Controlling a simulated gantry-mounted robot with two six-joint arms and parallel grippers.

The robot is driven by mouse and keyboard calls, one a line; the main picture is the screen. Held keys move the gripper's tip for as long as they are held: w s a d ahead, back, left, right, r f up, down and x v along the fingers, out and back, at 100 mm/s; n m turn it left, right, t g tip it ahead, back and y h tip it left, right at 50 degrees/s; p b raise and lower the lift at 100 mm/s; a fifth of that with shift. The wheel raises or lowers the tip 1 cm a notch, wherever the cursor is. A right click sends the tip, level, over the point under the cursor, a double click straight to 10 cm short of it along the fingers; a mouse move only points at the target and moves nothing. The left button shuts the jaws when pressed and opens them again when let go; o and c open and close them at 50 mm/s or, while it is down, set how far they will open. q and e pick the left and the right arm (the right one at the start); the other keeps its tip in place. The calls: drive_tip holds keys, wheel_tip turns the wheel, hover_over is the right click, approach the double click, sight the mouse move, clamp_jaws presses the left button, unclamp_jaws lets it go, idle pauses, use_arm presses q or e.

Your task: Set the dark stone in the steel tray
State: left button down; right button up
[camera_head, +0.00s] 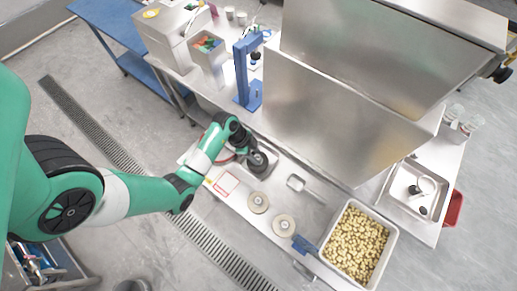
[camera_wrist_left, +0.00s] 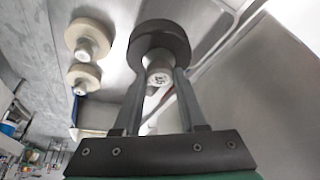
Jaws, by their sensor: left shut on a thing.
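The dark stone (camera_head: 262,165) is a thick dark disc with a pale hub. In the left wrist view the dark stone (camera_wrist_left: 160,38) lies just past my fingertips, with its hub between them. My left gripper (camera_wrist_left: 160,75) is shut on that hub; in the head view the gripper (camera_head: 248,148) is at the back of the bench, partly hidden by its wrist. A steel tray (camera_head: 390,204) with a few small dark and white items stands at the right end of the bench. Whether the stone touches the bench, I cannot tell. My right gripper does not show.
Two pale stones (camera_head: 258,202) (camera_head: 284,225) lie on the bench in front of the dark stone. A small scoop (camera_head: 297,183) and a bin of beans (camera_head: 331,248) are to the right. A large steel housing (camera_head: 330,115) and a blue stand (camera_head: 243,75) rise behind.

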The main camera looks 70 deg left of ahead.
sight(258, 155)
use_arm(q)
drive_tip(key=a+f, duration=0.1)
drive_tip(key=w+a+f+b, duration=0.1)
drive_tip(key=f, duration=0.1)
drive_tip(key=w+a+f+b, duration=0.1)
drive_tip(key=shift+f, duration=0.4)
drive_tip(key=f+b, duration=0.1)
drive_tip(key=f, duration=0.2)
drive_tip(key=shift+w+a+f+b, duration=0.15)
drive_tip(key=shift+a+f+b, duration=0.1)
drive_tip(key=shift+b, duration=0.15)
drive_tip(key=shift+d+f, duration=0.1)
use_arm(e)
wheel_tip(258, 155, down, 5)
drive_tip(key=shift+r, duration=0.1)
use_arm(q)
drive_tip(key=c, duration=0.9)
unclamp_jaws()
drive_tip(key=shift+f, duration=0.1)
drive_tip(key=o, duration=0.4)
drive_tip(key=shift+o, duration=0.2)
